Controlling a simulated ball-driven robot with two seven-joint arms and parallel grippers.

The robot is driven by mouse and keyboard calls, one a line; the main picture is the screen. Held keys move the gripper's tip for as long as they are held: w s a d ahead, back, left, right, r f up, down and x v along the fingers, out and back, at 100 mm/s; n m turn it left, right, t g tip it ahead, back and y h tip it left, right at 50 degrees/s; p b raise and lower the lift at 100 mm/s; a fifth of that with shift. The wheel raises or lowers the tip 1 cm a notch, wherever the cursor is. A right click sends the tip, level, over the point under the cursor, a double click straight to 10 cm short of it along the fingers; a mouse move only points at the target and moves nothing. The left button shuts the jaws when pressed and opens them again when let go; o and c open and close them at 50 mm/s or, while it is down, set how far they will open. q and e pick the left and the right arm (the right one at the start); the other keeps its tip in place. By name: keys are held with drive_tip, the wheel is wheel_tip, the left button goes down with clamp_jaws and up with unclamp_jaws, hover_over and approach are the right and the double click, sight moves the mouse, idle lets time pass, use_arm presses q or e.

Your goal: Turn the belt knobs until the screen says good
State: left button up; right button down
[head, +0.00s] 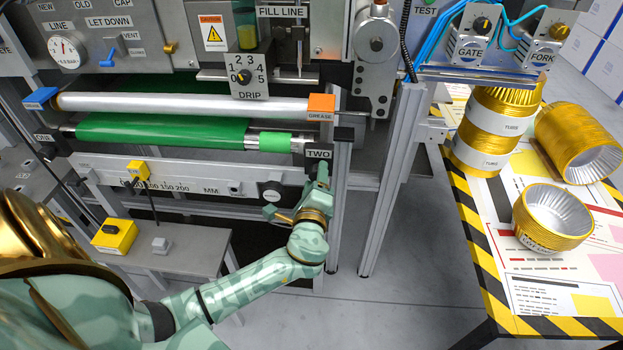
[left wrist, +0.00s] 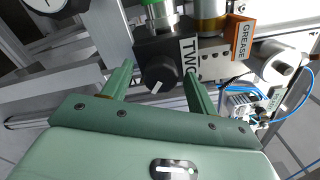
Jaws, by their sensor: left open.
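In the left wrist view, this block carries a round black knob (left wrist: 160,73) with a white pointer mark. My left gripper (head: 319,180) is just below the TWO block. In the left wrist view, its two green fingers (left wrist: 158,80) are apart on either side of the knob, with nothing gripped. Whether a finger touches the knob cannot be told. Another label (head: 44,138) marks the belt's left end. No readable screen shows. My right gripper is out of view.
An orange GREASE block (head: 321,107) sits above the TWO block. A metal post (head: 340,200) stands close to my left wrist. A small grey table (head: 185,245) holds a yellow box (head: 115,236).

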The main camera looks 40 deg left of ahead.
use_arm(q)
drive_tip(key=p+v, duration=0.1)
drive_tip(key=v, duration=1.4)
drive_tip(key=shift+s+p, duration=0.15)
drive_tip(key=shift+p, duration=0.25)
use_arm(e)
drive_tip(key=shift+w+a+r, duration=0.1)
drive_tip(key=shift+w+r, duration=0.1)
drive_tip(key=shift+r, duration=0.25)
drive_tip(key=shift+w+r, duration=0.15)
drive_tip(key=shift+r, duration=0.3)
